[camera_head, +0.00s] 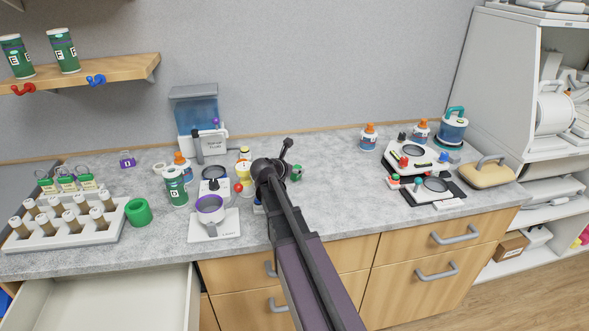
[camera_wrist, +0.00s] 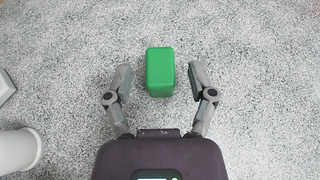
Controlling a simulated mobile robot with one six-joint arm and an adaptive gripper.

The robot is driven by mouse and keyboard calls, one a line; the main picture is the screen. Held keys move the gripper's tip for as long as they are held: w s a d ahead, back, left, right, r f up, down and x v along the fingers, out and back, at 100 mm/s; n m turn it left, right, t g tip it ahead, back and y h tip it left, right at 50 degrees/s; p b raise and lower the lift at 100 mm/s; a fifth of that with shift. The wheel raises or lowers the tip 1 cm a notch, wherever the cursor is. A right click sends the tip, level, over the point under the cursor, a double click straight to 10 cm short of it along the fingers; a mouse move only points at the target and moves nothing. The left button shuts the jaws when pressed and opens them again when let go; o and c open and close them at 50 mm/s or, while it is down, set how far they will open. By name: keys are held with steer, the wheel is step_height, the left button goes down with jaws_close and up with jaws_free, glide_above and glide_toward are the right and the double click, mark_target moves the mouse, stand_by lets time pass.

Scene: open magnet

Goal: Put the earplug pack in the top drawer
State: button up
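My gripper (camera_wrist: 160,80) is open and empty, pointing down at the counter in the wrist view. A plain green block with rounded edges (camera_wrist: 160,70) lies between and beyond its fingertips, with gaps on both sides. I cannot tell for sure whether this block is the earplug pack. Several small green-and-white packs with dark cord loops (camera_head: 67,183) stand at the left of the counter in the head view. The top drawer (camera_head: 105,300) is pulled open at lower left, and its visible inside looks empty. My arm hides the counter under my gripper in the head view.
A water tank (camera_head: 197,110) stands behind. Devices (camera_head: 412,155) fill the right. The counter right of my arm (camera_head: 345,195) is clear.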

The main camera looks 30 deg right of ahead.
steer(key=shift+r, duration=0.15)
steer(key=shift+s+a+r+p, duration=0.1)
steer(key=shift+a+r+p, duration=0.1)
steer(key=shift+p, duration=0.15)
steer(key=p+v, duration=0.5)
steer(key=v, duration=0.6)
steer(key=shift+a, duration=0.2)
steer(key=shift+s, duration=0.1)
